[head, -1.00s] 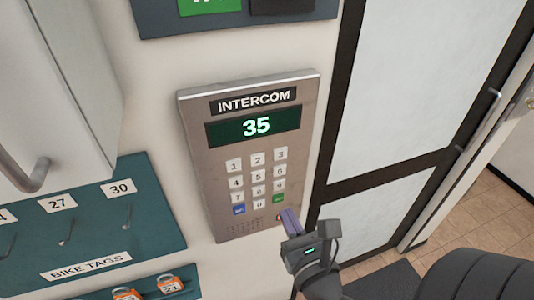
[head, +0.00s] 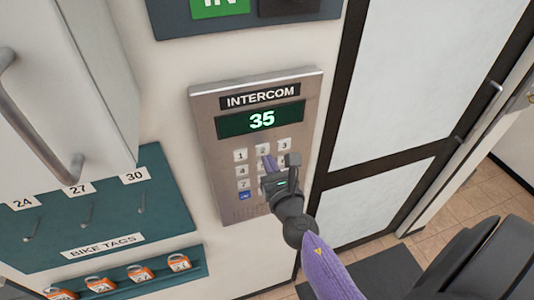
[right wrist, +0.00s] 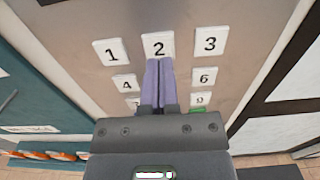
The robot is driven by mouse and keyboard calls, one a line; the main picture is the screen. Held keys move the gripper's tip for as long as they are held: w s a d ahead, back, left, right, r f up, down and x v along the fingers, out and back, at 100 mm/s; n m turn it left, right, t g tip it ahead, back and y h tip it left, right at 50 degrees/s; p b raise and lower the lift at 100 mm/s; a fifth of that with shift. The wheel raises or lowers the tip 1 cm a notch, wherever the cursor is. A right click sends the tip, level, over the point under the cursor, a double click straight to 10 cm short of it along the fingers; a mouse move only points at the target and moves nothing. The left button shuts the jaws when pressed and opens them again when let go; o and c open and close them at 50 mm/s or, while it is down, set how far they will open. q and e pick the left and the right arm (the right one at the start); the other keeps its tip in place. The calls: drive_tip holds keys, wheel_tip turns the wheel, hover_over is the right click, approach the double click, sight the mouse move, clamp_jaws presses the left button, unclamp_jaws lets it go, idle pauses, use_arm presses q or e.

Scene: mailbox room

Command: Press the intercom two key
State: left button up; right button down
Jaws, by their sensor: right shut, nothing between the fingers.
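The intercom (head: 212,130) is a metal panel on the wall with a dark display (head: 262,120) reading 35 in green. The two key (head: 263,148) is a white square in the top row of the keypad; in the right wrist view the two key (right wrist: 158,45) stands just beyond my fingertips. My right gripper (head: 267,159) is shut and empty, its purple fingers in front of the keypad just below the two. In the right wrist view its tips (right wrist: 159,61) overlap the lower edge of that key; I cannot tell whether they touch it. My left gripper is not in view.
A teal bike tag board (head: 60,228) with hooks is at the left, with orange tags (head: 139,273) on a rail below. A grey cabinet door with a handle (head: 40,140) stands out at the upper left. A framed glass door (head: 400,80) is at the right.

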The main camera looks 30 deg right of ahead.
sight(262, 149)
drive_tip(key=shift+x, duration=0.8)
drive_tip(key=shift+w, duration=0.1)
drive_tip(key=shift+w+r, duration=0.1)
drive_tip(key=shift+w, duration=0.2)
drive_tip(key=shift+d+r, duration=0.1)
drive_tip(key=shift+r, duration=0.05)
